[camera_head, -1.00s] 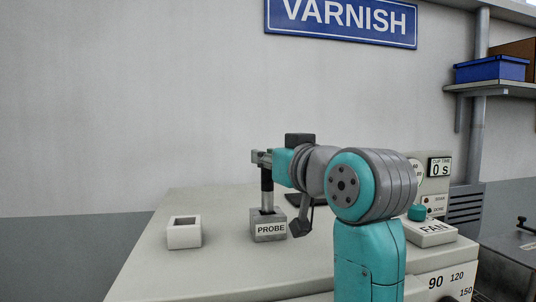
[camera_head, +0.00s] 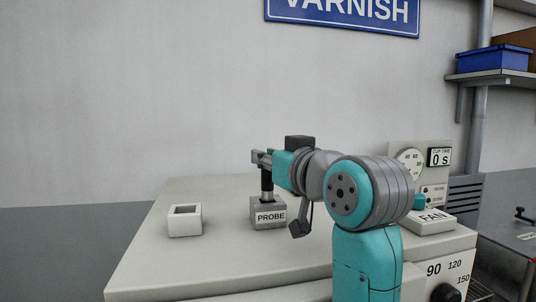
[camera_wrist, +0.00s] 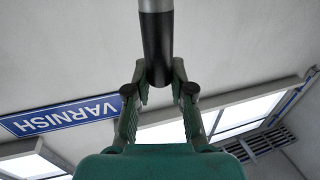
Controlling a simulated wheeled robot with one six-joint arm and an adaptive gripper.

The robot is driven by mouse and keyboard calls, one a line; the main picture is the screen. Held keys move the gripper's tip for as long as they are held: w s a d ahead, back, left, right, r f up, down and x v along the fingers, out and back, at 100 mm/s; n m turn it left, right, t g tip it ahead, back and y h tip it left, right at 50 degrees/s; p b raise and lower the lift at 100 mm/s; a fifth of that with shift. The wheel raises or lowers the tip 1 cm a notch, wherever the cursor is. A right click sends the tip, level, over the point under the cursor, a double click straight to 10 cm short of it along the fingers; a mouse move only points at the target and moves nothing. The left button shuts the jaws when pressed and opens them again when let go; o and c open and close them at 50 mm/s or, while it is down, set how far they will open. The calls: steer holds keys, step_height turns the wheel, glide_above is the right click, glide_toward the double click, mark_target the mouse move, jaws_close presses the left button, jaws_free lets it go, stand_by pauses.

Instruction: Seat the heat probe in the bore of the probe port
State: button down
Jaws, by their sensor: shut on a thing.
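The heat probe (camera_head: 267,184) is a dark upright rod. Its metal end also shows in the wrist view (camera_wrist: 156,5), above the black grip. My gripper (camera_head: 262,157) is shut around the probe's upper part, and in the wrist view the two fingers (camera_wrist: 158,82) press on the black grip from both sides. The probe port (camera_head: 268,214) is a grey block labelled PROBE, directly below the probe. The probe's lower end meets the top of the port and appears to be in its bore. The bore and the depth are hidden.
A white square hollow holder (camera_head: 185,220) stands empty left of the port on the light machine top (camera_head: 150,262). A FAN box (camera_head: 430,222) and a dial panel (camera_head: 410,160) stand to the right, partly behind my arm. The top's left side is free.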

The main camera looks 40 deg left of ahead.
steer(key=shift+f, duration=0.65)
steer(key=c, duration=0.9)
jaws_free()
steer(key=shift+c, duration=0.2)
steer(key=shift+d, duration=0.15)
steer(key=v, duration=1.1)
steer(key=shift+s+d, duration=0.3)
